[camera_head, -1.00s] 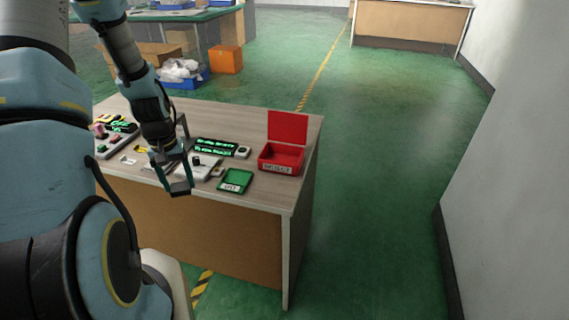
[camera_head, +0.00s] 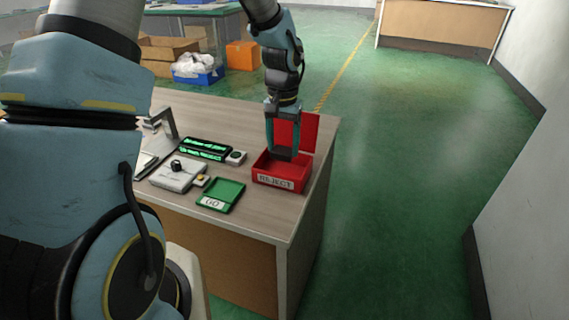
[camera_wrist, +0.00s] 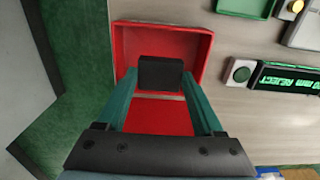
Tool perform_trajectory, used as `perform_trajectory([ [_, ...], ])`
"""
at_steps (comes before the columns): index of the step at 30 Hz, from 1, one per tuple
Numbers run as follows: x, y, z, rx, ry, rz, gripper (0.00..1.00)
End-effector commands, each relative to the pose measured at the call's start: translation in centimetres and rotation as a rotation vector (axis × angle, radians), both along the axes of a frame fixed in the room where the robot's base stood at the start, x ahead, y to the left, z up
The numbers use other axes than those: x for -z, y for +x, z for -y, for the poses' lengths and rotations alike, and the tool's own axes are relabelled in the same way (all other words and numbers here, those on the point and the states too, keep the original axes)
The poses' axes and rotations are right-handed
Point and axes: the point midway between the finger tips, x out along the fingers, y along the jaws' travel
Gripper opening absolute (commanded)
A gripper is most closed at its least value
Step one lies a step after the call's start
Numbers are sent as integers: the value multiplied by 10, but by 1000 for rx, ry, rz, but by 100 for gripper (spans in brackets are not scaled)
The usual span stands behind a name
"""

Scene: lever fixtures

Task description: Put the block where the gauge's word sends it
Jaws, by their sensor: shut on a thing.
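My gripper (camera_head: 283,146) is shut on a dark block (camera_head: 281,154), which also shows between the fingers in the wrist view (camera_wrist: 160,73). The block is over the opening of the red box labelled REJECT (camera_head: 279,182), and I cannot tell if it is below the rim. The red box (camera_wrist: 203,58) frames the block in the wrist view; its red lid stands open. The green tray labelled GO (camera_head: 225,193) looks empty. The gauge display (camera_head: 204,149) has green text; in the wrist view its lit display (camera_wrist: 288,78) ends in "mm REJECT".
A white device with a black knob (camera_head: 178,175) stands left of the green tray. A small round-button box (camera_head: 236,157) sits beside the display. A grey bracket (camera_head: 168,121) stands at the left. The table's right edge is close to the red box.

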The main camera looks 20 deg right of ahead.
Motion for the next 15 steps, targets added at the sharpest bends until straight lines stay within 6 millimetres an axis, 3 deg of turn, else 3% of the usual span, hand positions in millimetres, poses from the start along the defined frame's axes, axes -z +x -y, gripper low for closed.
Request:
perform_trajectory([
  [15, 58, 0, 0, -1, -1, -1, 36],
])
